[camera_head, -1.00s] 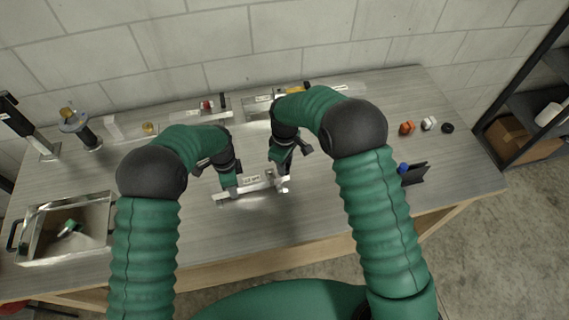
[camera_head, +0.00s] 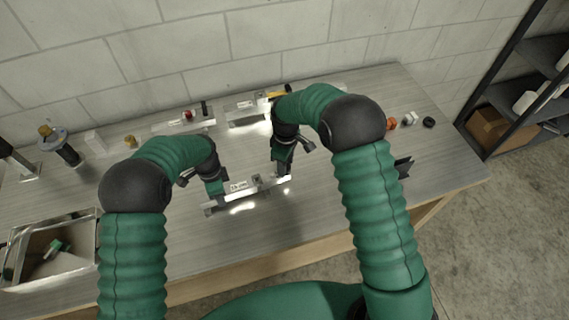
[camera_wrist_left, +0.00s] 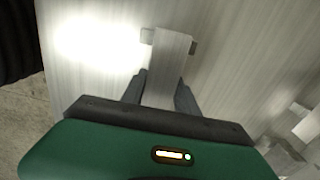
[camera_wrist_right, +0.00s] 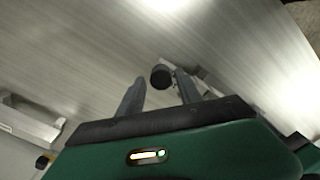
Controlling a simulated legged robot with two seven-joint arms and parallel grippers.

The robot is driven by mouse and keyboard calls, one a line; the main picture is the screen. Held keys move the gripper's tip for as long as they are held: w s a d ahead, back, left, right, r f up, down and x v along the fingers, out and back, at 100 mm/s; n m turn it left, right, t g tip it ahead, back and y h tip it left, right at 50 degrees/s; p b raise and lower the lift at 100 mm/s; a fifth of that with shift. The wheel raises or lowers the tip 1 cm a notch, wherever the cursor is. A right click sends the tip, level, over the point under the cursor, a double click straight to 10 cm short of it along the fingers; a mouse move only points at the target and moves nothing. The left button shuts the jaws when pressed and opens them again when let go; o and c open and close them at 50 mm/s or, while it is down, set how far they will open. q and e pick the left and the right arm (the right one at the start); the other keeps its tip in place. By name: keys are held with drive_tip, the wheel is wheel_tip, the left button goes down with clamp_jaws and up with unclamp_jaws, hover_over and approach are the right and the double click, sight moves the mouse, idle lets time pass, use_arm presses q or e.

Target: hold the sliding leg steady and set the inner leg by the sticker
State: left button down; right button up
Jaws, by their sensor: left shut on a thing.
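The silver leg assembly (camera_head: 222,203) lies on the table in front of me, with a white sticker (camera_head: 239,186) with dark print near its middle. My left gripper (camera_head: 217,192) is shut on the leg's left part; in the left wrist view the metal bar (camera_wrist_left: 167,65) passes between its fingers (camera_wrist_left: 160,92). My right gripper (camera_head: 283,174) is at the leg's right end. In the right wrist view its fingers (camera_wrist_right: 158,92) are apart, with a dark round knob (camera_wrist_right: 160,76) just beyond the tips. The sticker's print is too small to read.
A metal tray (camera_head: 97,228) holding a small green and white item stands at the left. More metal parts (camera_head: 245,112) lie along the back. Small orange, white and black pieces (camera_head: 410,118) sit at the right. The table front is clear.

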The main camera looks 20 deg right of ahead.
drive_tip(key=shift+o, duration=0.4)
wheel_tip(320, 180, up, 12)
drive_tip(key=shift+f, duration=0.1)
idle(0.3)
use_arm(q)
drive_tip(key=c, duration=0.8)
unclamp_jaws()
drive_tip(key=shift+c, duration=0.2)
drive_tip(key=shift+r, duration=0.1)
